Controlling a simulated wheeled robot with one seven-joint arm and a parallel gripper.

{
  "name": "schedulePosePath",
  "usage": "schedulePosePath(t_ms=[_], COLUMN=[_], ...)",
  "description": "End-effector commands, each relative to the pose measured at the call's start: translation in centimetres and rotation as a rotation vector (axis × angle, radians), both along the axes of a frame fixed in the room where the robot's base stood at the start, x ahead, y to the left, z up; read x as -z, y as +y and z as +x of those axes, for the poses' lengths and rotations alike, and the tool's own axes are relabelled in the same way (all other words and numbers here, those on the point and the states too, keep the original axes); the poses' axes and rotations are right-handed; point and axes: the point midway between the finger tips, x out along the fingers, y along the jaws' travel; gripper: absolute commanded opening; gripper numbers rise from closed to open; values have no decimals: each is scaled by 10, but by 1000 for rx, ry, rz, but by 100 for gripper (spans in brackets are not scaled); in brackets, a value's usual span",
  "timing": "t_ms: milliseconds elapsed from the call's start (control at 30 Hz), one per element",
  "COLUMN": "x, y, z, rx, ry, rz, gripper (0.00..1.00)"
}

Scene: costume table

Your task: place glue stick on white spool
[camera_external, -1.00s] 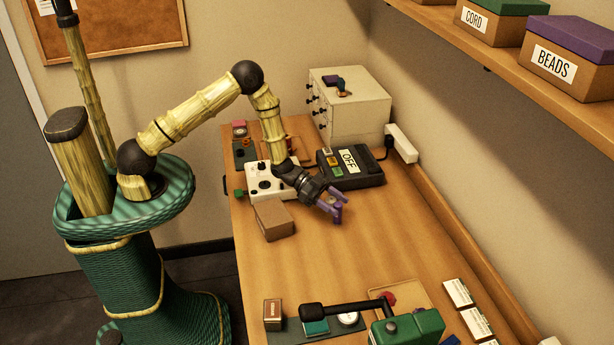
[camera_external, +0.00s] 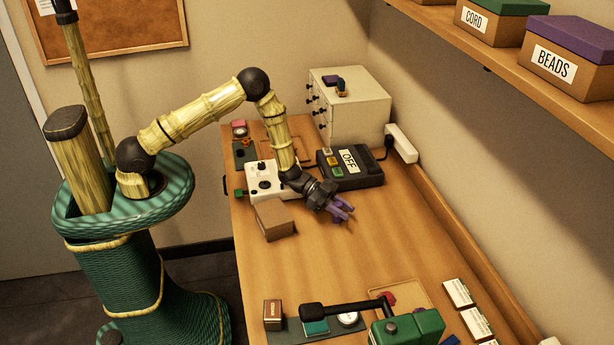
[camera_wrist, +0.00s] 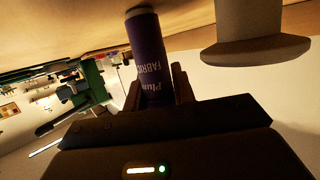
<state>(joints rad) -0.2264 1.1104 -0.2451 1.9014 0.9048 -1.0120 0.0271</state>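A pale grey flanged thing (camera_wrist: 255,48), perhaps the white spool, is upper right in the wrist view, apart from the tube. I cannot pick it out in the external view.
A brown box (camera_external: 274,220) and a white device with knobs (camera_external: 268,182) are left of my gripper. A black device marked OFF (camera_external: 350,167) is behind it. A green press with a black lever (camera_external: 405,328) stands at the front. The table's middle (camera_external: 350,260) is clear.

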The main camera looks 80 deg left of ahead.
Motion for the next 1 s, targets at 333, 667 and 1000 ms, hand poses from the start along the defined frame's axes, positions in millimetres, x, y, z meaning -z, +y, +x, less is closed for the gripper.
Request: schedulePosePath(t_ms=[333, 667, 1000], x=[-1, -31, -87], y=[0, 0, 0], z=[0, 0, 0], rx=[0, 0, 0], ry=[0, -4, -4], rz=[0, 1, 1], gripper=[0, 0, 0])
